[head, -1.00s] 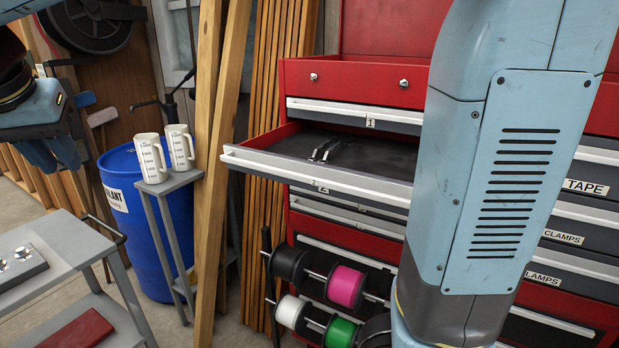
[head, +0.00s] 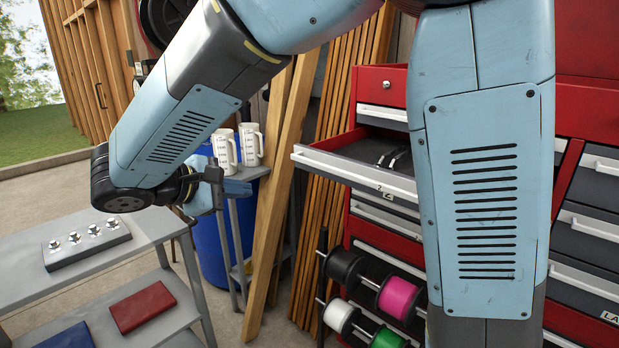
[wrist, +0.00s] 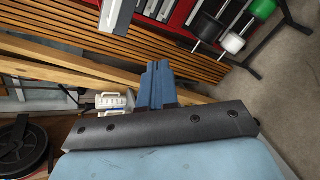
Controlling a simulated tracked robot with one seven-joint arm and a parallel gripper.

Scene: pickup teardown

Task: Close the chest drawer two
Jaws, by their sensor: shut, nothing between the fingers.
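Drawer two (head: 352,172) of the red tool chest (head: 381,85) is pulled well out in the head view. Its grey front has a light handle strip and a "2" label, and dark tools lie inside. My arm hides its right part. My gripper (head: 208,200) is left of the drawer front and apart from it, near the grey stand. In the wrist view my blue fingers (wrist: 157,84) are together with nothing between them. A pale drawer edge (wrist: 117,15), probably drawer two, shows beyond them at the top.
Two white measuring cups (head: 250,145) stand on a narrow grey stand (head: 245,174) behind my gripper. Wooden planks (head: 278,190) lean between it and the chest. Cable spools (head: 397,297) sit below the drawer. A grey cart (head: 25,262) stands at the left.

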